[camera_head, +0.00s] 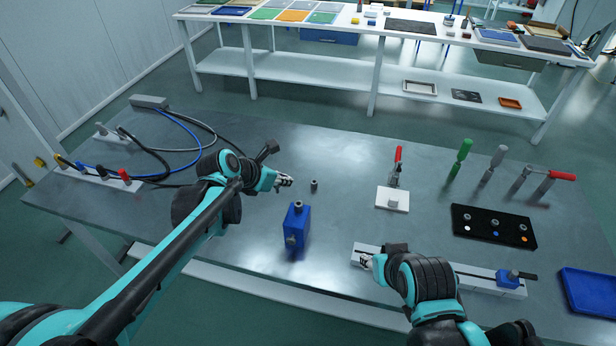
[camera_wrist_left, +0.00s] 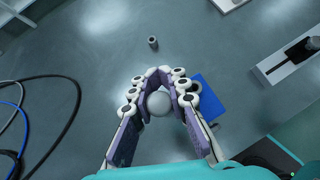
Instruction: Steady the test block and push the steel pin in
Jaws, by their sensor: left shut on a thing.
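A blue block (camera_head: 295,227) stands upright near the table's front edge, with a grey round piece on top and another on its front; I take it as the test block. A short dark-grey cylinder (camera_head: 314,184) stands behind it. My left gripper (camera_head: 285,181) is above the table, left of the cylinder. In the left wrist view its fingers close around a pale grey round thing (camera_wrist_left: 158,103); I cannot tell whether this is the steel pin. The blue block (camera_wrist_left: 208,96) is partly hidden behind the fingers there. My right gripper (camera_head: 364,261) is at the left end of a pale rail; its opening is unclear.
The pale rail (camera_head: 455,276) carries a blue slider. A white plate with a red-handled clamp (camera_head: 393,199), a black panel (camera_head: 494,227) and a blue tray (camera_head: 590,292) lie to the right. Cables (camera_head: 190,140) and plugs lie left. The table's middle back is clear.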

